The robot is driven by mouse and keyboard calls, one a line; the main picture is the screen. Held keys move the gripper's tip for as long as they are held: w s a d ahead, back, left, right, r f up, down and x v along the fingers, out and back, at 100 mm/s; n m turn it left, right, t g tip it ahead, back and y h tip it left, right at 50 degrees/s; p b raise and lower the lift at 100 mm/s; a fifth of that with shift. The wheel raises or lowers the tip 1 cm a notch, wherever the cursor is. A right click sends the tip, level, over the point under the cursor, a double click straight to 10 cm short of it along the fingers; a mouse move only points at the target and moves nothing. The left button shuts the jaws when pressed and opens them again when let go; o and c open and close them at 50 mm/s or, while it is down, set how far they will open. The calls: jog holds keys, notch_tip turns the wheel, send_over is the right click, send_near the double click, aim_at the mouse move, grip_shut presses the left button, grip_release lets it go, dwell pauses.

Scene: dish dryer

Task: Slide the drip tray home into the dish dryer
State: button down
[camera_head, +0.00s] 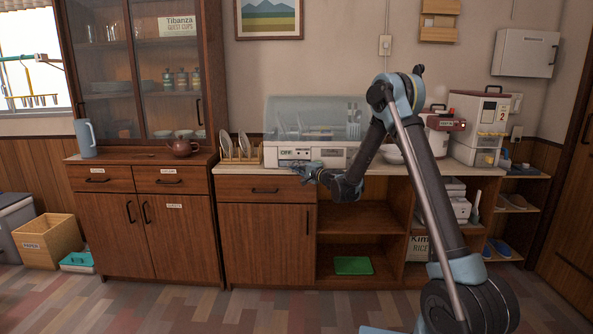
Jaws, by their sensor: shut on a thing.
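The dish dryer (318,155) stands on the counter, a white base with a small display and dark controls on its front. Its clear cover (300,115) is over plates and some upright utensils. My gripper (300,168), blue-grey, is at the low front of the dryer, left of its middle. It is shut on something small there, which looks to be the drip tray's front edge. The gripper and wrist hide most of that edge. I cannot tell how far the tray stands out of the dryer.
A plate rack (240,152) stands left of the dryer. White bowls (392,154) and a red-and-white appliance (440,132) are to the right. A flat green thing (353,265) lies on the open lower shelf. The counter's front edge (265,172) runs below my gripper.

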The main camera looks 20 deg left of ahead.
jog(key=shift+w+a, duration=0.1)
jog(key=shift+w, duration=0.4)
jog(key=c, duration=1.6)
grip_release()
jog(key=s+d+r+n+g+h, duration=0.2)
jog(key=s+d+r+n+h, duration=0.1)
jog(key=s+d, duration=0.95)
jog(key=s+d+r+n+g+h, duration=0.1)
jog(key=s+d+r+n+h, duration=0.15)
jog(key=s+d, duration=1)
jog(key=s+d+f+g+h, duration=0.1)
jog(key=s+d+f+h, duration=0.2)
jog(key=s+d, duration=0.7)
jog(key=s+d+f+g+h, duration=0.1)
jog(key=s+d+f+h, duration=0.2)
jog(key=s+d, duration=0.6)
jog(key=s+d+f+g+h, duration=0.2)
jog(key=s+d+f+h, duration=0.2)
jog(key=s+d, duration=0.6)
notch_tip(320, 180, down, 2)
jog(key=shift+s+d+f+n, duration=0.3)
jog(key=shift+d+n, duration=0.15)
jog(key=shift+d, duration=0.5)
